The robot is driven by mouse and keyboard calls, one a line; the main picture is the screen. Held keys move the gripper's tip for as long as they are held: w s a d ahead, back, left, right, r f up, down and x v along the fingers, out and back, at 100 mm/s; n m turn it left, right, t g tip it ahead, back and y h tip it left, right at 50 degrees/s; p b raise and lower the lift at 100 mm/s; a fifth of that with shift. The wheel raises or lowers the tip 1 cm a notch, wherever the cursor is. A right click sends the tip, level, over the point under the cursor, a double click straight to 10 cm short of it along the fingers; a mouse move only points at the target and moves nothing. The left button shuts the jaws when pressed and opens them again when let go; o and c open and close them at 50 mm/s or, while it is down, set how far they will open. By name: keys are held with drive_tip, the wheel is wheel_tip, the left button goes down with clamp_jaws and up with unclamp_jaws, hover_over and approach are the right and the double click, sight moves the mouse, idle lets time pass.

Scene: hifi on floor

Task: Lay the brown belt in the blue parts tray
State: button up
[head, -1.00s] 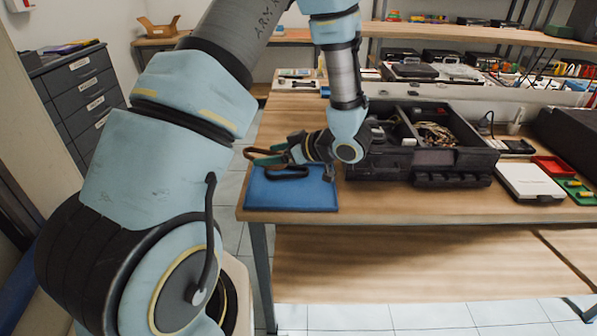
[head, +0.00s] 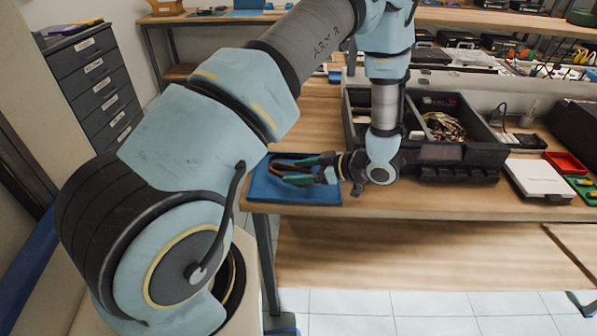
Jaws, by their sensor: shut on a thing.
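The blue parts tray (head: 322,195) lies at the left front corner of the wooden table, partly covered by my gripper and the belt. The brown belt (head: 281,162) shows as a dark brown curved strip over the tray's left and back part. My gripper (head: 297,170), with green fingers, reaches in from the right, low over the tray. It is shut on the belt. Whether the belt touches the tray's bottom, I cannot tell. My wrist hides part of the tray's right side.
A black divided organizer (head: 455,153) with cables stands right of my wrist. Farther right are a white box (head: 537,180), a red bin (head: 567,162) and a green tray (head: 584,187). A dark drawer cabinet (head: 95,80) stands at the left. The table's front edge is close to the tray.

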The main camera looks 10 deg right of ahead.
drive_tip(key=shift+s+a+f, duration=0.1)
drive_tip(key=shift+f, duration=0.6)
clamp_jaws()
drive_tip(key=o, duration=1.2)
unclamp_jaws()
drive_tip(key=shift+c, duration=0.2)
drive_tip(key=shift+r, duration=0.1)
drive_tip(key=b+v, duration=0.4)
drive_tip(key=v, duration=0.8)
drive_tip(key=w+a+r+m+t+h, duration=0.1)
drive_tip(key=w+r+m+h, duration=0.3)
drive_tip(key=w, duration=0.5)
drive_tip(key=w+a+r+m+t+h, duration=0.1)
drive_tip(key=w+r+h, duration=0.2)
drive_tip(key=w+h, duration=0.4)
drive_tip(key=s+a+r+m+g, duration=0.1)
drive_tip(key=s+a+m+g, duration=0.2)
drive_tip(key=s+a, duration=0.5)
drive_tip(key=s+a+r+m+g, duration=0.2)
drive_tip(key=s+a+m+g, duration=0.2)
drive_tip(key=s+a, duration=0.5)
drive_tip(key=a, duration=0.5)
drive_tip(key=shift+s+m, duration=0.15)
drive_tip(key=shift+m, duration=0.15)
